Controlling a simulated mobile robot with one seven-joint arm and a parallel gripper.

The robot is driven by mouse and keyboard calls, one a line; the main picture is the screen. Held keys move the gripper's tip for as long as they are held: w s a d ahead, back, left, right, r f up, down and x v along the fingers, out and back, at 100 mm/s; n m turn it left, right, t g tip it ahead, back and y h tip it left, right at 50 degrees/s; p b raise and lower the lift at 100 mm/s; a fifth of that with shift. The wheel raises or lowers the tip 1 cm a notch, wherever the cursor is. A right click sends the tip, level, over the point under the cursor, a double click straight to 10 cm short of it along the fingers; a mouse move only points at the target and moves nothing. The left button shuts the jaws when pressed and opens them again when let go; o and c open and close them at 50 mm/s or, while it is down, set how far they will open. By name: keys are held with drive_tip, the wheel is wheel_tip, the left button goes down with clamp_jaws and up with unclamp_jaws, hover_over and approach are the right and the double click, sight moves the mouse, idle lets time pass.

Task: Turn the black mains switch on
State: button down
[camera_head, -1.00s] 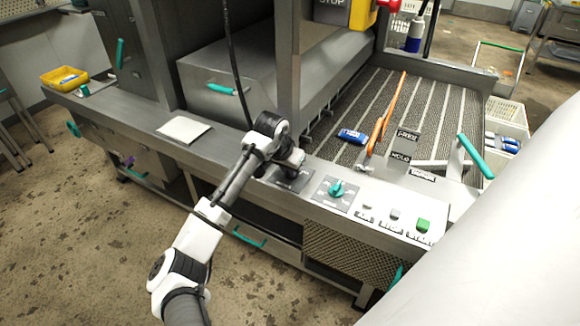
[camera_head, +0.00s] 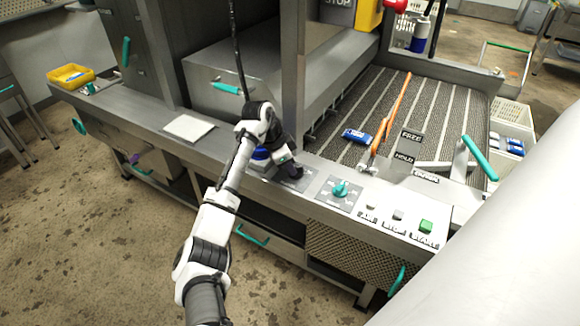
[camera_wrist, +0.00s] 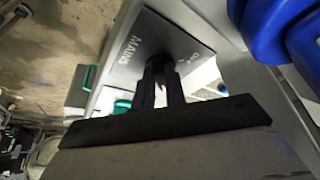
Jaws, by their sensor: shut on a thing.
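The black mains switch (camera_wrist: 158,66) stands on a grey plate lettered MAINS (camera_wrist: 133,48) in the wrist view. My gripper (camera_wrist: 160,78) is shut on the switch, with its two dark fingers close together around it. The fingers hide most of the switch, so its exact angle is hard to tell. In the head view my gripper (camera_head: 293,170) is down at the panel's front ledge, over the mains plate (camera_head: 301,184), and it covers the switch there.
Right of the mains plate are a teal dial (camera_head: 341,189) and a green START button (camera_head: 426,226). A white pad (camera_head: 189,127) lies on the ledge to the left.

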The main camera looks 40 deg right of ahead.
idle(0.4)
drive_tip(key=c, duration=1.4)
unclamp_jaws()
drive_tip(key=shift+c, duration=0.2)
drive_tip(key=b+v, duration=0.3)
drive_tip(key=v, duration=1.1)
drive_tip(key=shift+w+d+f, duration=0.1)
